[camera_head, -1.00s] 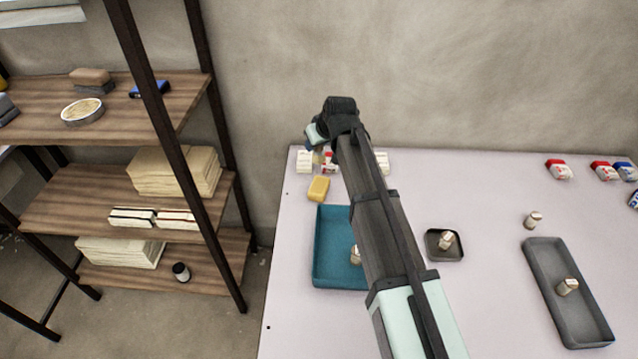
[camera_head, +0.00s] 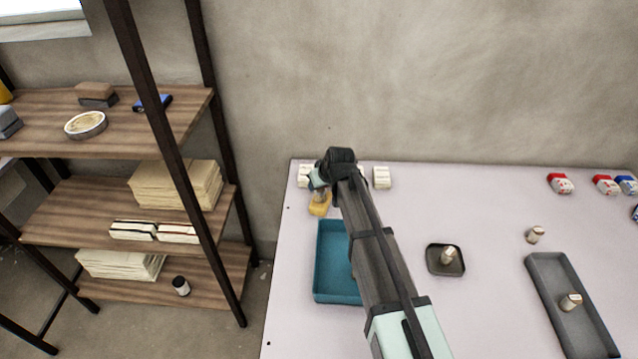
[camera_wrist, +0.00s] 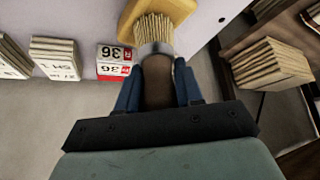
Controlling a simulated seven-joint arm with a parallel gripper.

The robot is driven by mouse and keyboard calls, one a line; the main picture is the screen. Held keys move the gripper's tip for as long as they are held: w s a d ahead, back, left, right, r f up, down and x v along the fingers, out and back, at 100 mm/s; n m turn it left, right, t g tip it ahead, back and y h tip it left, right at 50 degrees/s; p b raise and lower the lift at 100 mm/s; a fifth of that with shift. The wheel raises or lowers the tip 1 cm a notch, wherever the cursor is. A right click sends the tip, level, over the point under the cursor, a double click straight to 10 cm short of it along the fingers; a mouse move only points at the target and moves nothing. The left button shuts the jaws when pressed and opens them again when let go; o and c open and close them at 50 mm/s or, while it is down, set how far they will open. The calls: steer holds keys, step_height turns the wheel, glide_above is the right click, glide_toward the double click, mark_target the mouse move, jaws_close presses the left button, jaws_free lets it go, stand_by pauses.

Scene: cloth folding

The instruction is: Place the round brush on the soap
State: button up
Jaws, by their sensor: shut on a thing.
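My gripper (camera_wrist: 157,88) is shut on the round brush (camera_wrist: 155,52), gripping its brown handle. The brush's pale bristles point away from my gripper, toward the yellow soap (camera_wrist: 127,22). In the head view the soap (camera_head: 319,209) lies on the table near its left back edge, with my gripper (camera_head: 319,186) directly over it. In the wrist view the bristle tips overlap the soap. I cannot tell whether they touch it or hover just above. My arm hides part of the brush in the head view.
A teal tray (camera_head: 335,296) lies in front of the soap, partly hidden by my arm. White labelled blocks (camera_head: 381,177) and a red-and-white box (camera_wrist: 113,60) stand behind. A small dark tray (camera_head: 436,268) is to the right. A wooden shelf (camera_head: 60,205) stands left of the table.

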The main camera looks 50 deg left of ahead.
steer(key=shift+f, duration=0.15)
steer(key=o, duration=1.1)
steer(key=shift+c, duration=0.2)
steer(key=shift+r, duration=0.2)
steer(key=v, duration=1.2)
